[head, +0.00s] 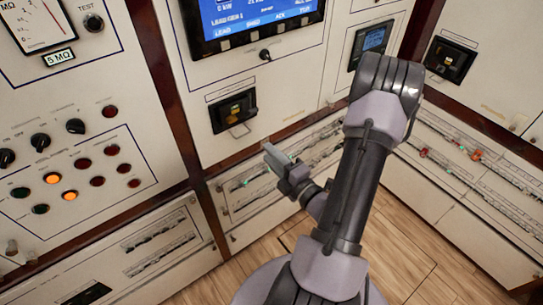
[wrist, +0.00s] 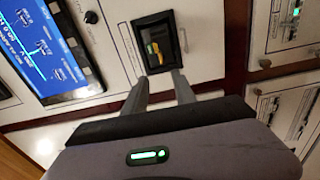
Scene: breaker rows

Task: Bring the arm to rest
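My arm (head: 345,190) rises from my base, bends at a high elbow and reaches down and left toward the panels. My gripper (head: 275,155) is in front of the middle cabinet, below and right of a black recessed breaker (head: 233,110). In the wrist view, its two fingers (wrist: 160,84) stand apart with nothing between them, so it is open and empty. The breaker, with a yellow part inside, shows just beyond the fingertips in the wrist view (wrist: 157,43). I cannot tell whether the fingers touch the panel.
A blue display (head: 255,15) is above the breaker. A left panel holds knobs and lamps, two lit orange (head: 61,187). Low breaker rows (head: 285,165) run behind the gripper and continue on the right cabinet (head: 470,160). Another recessed breaker (head: 450,60) is at upper right. Wooden floor (head: 410,260) is open at right.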

